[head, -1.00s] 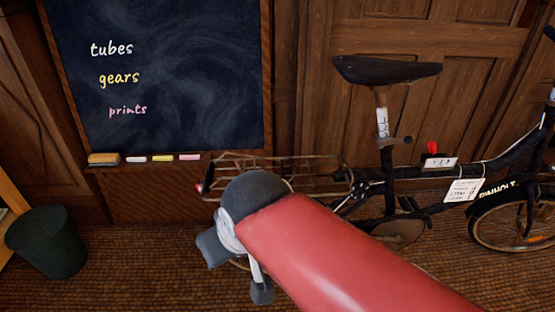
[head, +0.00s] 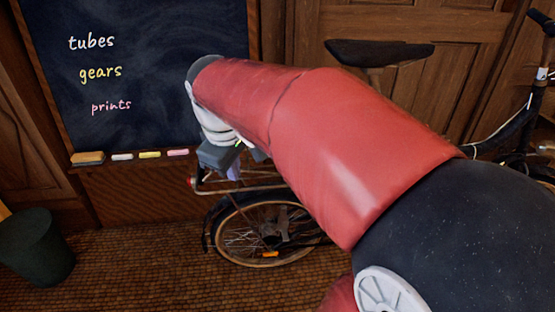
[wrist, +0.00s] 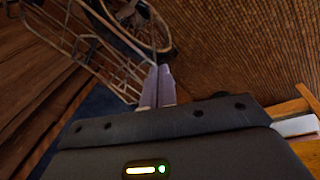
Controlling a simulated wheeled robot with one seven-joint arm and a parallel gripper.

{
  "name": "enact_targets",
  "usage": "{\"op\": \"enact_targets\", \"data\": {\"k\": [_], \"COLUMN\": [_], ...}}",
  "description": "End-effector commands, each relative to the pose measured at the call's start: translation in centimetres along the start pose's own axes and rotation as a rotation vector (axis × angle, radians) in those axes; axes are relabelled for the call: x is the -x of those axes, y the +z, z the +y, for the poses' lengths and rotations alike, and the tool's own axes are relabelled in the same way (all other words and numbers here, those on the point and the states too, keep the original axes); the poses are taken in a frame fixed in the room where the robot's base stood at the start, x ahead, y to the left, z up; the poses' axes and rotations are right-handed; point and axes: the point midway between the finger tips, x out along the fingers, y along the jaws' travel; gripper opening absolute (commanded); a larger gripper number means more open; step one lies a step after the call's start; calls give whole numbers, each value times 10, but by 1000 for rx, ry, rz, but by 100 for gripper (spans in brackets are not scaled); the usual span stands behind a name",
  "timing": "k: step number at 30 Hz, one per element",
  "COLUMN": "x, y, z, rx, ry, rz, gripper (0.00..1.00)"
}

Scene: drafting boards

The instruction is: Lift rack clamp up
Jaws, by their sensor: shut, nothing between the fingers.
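The bicycle's rear rack (head: 262,188) is mostly hidden behind my arm in the head view; its rear end shows above the back wheel (head: 265,232). In the wrist view the brown wire rack (wrist: 107,48) runs from upper left to the fingers. I cannot tell the clamp's wires from the rack's own. My gripper (head: 235,174) is at the rear end of the rack in the head view. In the wrist view its two pale fingers (wrist: 157,84) are together and empty, close beside the rack's end wires; I cannot tell whether they touch.
A chalkboard (head: 150,70) with a ledge of chalks (head: 150,155) stands behind the gripper. The saddle (head: 380,52) is behind my arm at the right. A dark bin (head: 38,250) stands at the lower left. The floor between bin and wheel is clear.

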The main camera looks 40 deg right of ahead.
Motion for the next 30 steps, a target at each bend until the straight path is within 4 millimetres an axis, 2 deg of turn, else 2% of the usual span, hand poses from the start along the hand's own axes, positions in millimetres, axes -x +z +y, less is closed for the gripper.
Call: {"op": "enact_targets", "data": {"k": [1, 6, 9, 12, 18, 30], "x": [-16, -51, -69, -81, -91, -92], "y": [-10, -28, -36, -43, -50, -50], "z": [22, 94, 126, 149, 170, 172], "rx": [65, 312, 437, 533, 634, 647], "ry": [7, 19, 10, -5, -30, -35], "rz": [-69, -318, -458, -574, -699, -714], "gripper": [0, 0, 0, 0, 0, 0]}}
